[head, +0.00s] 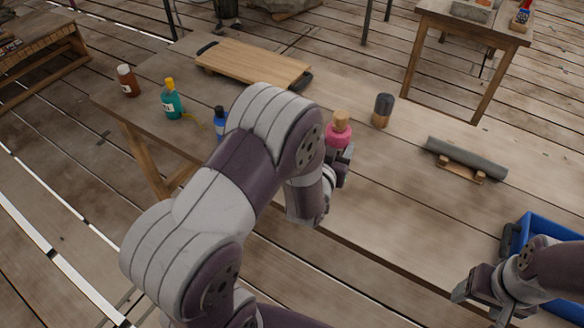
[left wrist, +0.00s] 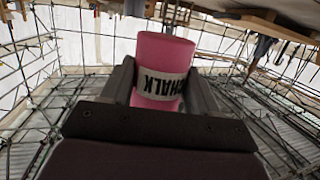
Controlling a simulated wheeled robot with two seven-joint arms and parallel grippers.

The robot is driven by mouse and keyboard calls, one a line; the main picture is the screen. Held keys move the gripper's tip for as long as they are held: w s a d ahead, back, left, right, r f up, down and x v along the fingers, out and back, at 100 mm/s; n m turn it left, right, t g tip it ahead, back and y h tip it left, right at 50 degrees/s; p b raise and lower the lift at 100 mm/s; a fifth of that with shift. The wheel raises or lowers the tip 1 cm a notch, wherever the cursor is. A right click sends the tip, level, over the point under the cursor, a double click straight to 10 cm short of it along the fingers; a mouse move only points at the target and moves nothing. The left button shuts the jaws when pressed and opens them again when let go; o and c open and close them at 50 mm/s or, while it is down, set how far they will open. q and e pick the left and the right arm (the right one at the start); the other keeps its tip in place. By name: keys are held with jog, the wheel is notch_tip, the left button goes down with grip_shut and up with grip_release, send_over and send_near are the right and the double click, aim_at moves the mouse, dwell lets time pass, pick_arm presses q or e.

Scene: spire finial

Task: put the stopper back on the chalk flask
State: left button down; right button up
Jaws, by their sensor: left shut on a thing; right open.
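The chalk flask (head: 338,137) is pink. A tan, cork-like stopper (head: 341,119) shows at its top in the head view; I cannot tell how firmly it sits. In the left wrist view the flask (left wrist: 164,60) appears upside down, with a white CHALK label, and its stopper end is hidden by my gripper. My left gripper (head: 343,163) is shut on the flask, with one finger on either side of its body. I cannot tell whether the flask touches the table. My right gripper (head: 473,290) is open and empty at the lower right, away from the flask.
On the table (head: 400,200) stand a dark-topped wooden object (head: 383,110), a grey roll on a wooden rest (head: 466,158), a cutting board (head: 252,64), a teal bottle (head: 172,103), a brown bottle (head: 127,80) and a partly hidden blue bottle (head: 220,122). A blue crate (head: 548,230) is at right.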

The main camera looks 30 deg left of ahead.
pick_arm(q)
jog(key=a+f, duration=0.2)
jog(key=a, duration=0.2)
jog(key=a+f, duration=0.2)
jog(key=a, duration=0.1)
jog(key=s+a+f, duration=0.1)
jog(key=a+f, duration=0.2)
jog(key=a, duration=0.1)
jog(key=shift+s+a, duration=0.1)
jog(key=shift+a, duration=0.2)
notch_tip(320, 180, down, 4)
jog(key=shift+f, duration=0.1)
jog(key=shift+b, duration=0.3)
